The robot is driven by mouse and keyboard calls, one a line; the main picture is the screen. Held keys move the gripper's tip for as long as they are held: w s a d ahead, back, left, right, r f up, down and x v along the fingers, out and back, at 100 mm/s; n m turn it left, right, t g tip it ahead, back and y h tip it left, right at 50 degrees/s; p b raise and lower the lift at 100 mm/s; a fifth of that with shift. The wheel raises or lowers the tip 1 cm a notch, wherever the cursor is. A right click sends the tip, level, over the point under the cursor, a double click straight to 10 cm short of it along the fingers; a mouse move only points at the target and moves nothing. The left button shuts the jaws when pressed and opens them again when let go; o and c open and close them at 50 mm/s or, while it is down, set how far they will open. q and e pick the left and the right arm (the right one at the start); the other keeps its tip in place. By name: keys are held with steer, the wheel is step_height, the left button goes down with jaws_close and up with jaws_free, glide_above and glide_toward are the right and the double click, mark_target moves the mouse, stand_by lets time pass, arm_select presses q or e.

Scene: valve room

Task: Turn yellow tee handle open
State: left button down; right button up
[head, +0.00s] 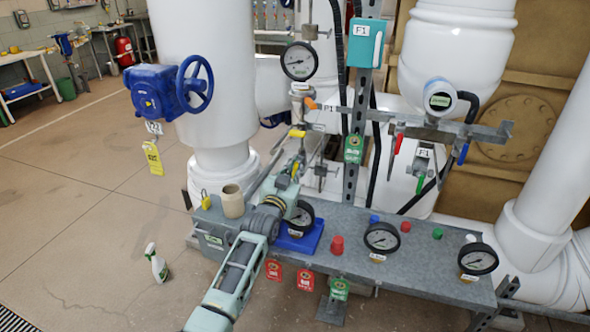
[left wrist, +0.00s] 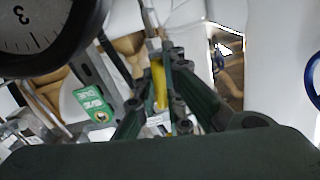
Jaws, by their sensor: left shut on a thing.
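My left gripper (head: 295,168) reaches in from the bottom of the head view to the pipework behind the grey shelf. In the left wrist view its fingers (left wrist: 163,95) are closed around a yellow handle (left wrist: 159,84), which stands upright between them below a metal stem. In the head view a small yellow piece shows at the fingertips. Another yellow bar (head: 297,133) sits just above, on the thin pipe under a gauge; I cannot tell whether both belong to the same handle. My right gripper is not in view.
A pressure gauge (head: 299,61) hangs above. A green tag (head: 353,148) hangs to the right. The grey shelf (head: 345,225) holds gauges, coloured caps and a beige jar (head: 232,201). A blue handwheel valve (head: 170,90) is at left.

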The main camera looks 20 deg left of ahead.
arm_select(q)
steer(key=shift+f+n, duration=0.1)
steer(key=shift+n, duration=0.9)
steer(key=c, duration=1.8)
jaws_free()
steer(key=shift+c, duration=0.2)
steer(key=shift+s, duration=0.1)
steer(key=s, duration=1.2)
steer(key=shift+a, duration=0.2)
steer(key=shift+w, duration=0.1)
